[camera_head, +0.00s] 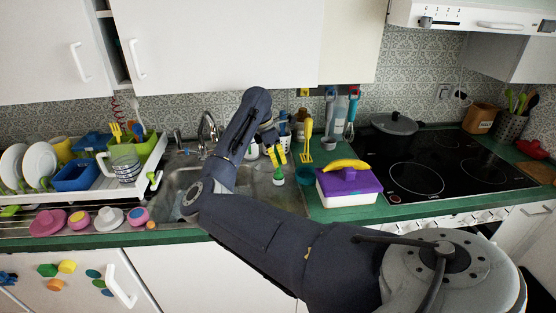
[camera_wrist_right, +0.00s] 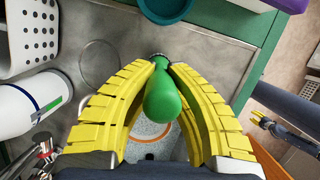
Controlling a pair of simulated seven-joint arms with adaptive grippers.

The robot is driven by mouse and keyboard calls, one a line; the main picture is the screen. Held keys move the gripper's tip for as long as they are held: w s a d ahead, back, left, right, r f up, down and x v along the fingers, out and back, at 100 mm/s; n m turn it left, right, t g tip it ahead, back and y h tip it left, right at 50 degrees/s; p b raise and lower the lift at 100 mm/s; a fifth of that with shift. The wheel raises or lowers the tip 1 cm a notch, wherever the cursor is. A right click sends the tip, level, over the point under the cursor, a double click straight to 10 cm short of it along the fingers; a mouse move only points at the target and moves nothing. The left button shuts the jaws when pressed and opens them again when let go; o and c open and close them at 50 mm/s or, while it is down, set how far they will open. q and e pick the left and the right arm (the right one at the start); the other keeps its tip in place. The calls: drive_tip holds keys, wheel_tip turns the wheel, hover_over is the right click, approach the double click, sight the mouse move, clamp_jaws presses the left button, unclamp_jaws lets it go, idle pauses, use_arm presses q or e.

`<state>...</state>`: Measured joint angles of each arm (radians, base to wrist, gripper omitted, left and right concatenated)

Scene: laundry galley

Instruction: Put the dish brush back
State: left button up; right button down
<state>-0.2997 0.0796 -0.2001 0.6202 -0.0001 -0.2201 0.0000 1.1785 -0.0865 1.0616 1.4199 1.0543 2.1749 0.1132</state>
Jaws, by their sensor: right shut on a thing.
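The dish brush, with a rounded green handle (camera_wrist_right: 163,98), is held between the yellow fingers of my right gripper (camera_wrist_right: 160,68) in the right wrist view. In the head view my right gripper (camera_head: 276,153) is over the right end of the sink, pointing down. A green part of the brush (camera_head: 278,180) shows just below its fingers. The brush's far end is mostly hidden in the wrist view.
A full dish rack (camera_head: 100,192) is on the left. Bottles (camera_head: 341,112) and utensils stand behind. The hob (camera_head: 440,160) is far right.

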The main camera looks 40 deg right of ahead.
drive_tip(key=c, duration=1.5)
unclamp_jaws()
drive_tip(key=shift+f, duration=0.1)
drive_tip(key=shift+o, duration=0.2)
drive_tip(key=v, duration=1.2)
drive_tip(key=o, duration=1.3)
drive_tip(key=shift+o, duration=0.2)
drive_tip(key=shift+r, duration=0.2)
drive_tip(key=v, duration=0.9)
